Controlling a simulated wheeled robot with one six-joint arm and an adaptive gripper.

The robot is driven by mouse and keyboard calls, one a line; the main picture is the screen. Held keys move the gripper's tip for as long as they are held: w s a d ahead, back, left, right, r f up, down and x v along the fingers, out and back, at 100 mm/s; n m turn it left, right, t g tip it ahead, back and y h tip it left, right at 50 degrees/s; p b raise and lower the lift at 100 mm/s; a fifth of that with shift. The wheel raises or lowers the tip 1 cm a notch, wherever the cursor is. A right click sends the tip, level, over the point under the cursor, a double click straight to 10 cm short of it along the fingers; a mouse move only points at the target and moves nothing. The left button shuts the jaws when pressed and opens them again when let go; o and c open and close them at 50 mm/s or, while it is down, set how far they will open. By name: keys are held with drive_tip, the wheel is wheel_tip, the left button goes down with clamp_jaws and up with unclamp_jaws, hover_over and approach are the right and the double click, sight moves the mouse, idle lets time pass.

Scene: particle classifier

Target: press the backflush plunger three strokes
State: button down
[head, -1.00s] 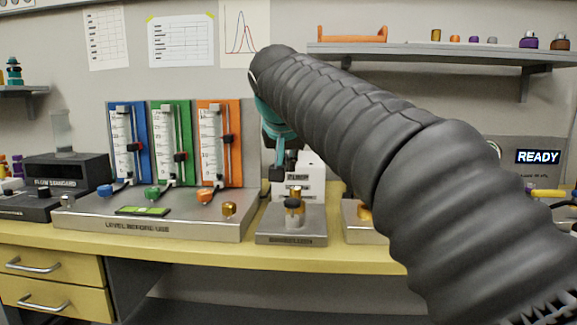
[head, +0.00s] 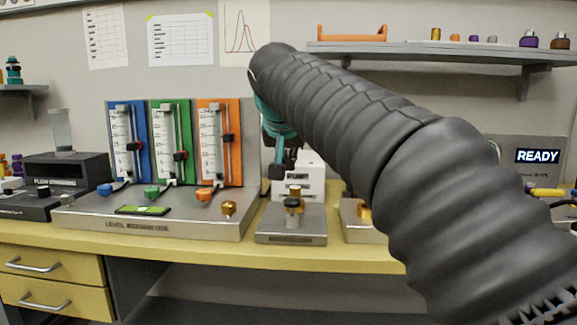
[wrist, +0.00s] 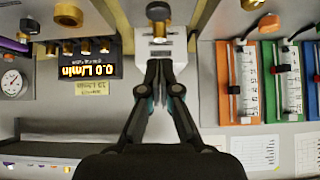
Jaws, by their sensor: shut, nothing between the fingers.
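The plunger (head: 292,204) stands upright on a small metal base (head: 275,239) at the middle of the bench. It has a black knob, a gold collar and a grey lower body. In the wrist view, where the scene is upside down, its black knob and gold collar (wrist: 158,30) show at the top centre. My gripper (head: 277,170) is shut and empty, in front of a white unit and up and left of the plunger. In the wrist view my gripper's fingertips (wrist: 159,66) point toward the plunger with a gap between them. My arm hides part of the bench to the right.
The panel of blue, green and orange gauges (head: 218,140) stands close on the left, on a metal base (head: 150,221). A white unit (head: 313,187) is behind the plunger. A flow readout (wrist: 88,66) and a dial (wrist: 12,83) show in the wrist view. A shelf (head: 440,50) hangs above.

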wheel_tip(320, 180, up, 2)
drive_tip(key=shift+s+d+r+p, duration=0.1)
drive_tip(key=shift+p, duration=0.55)
hover_over(292, 202)
drive_tip(key=f, duration=0.7)
drive_tip(key=shift+w+f, duration=0.1)
drive_tip(key=shift+w, duration=0.1)
wheel_tip(292, 202, down, 2)
drive_tip(key=shift+f+b, duration=0.2)
drive_tip(key=shift+b, duration=0.15)
drive_tip(key=shift+f, duration=0.75)
drive_tip(key=shift+f+b, duration=1.1)
drive_tip(key=shift+f, duration=0.35)
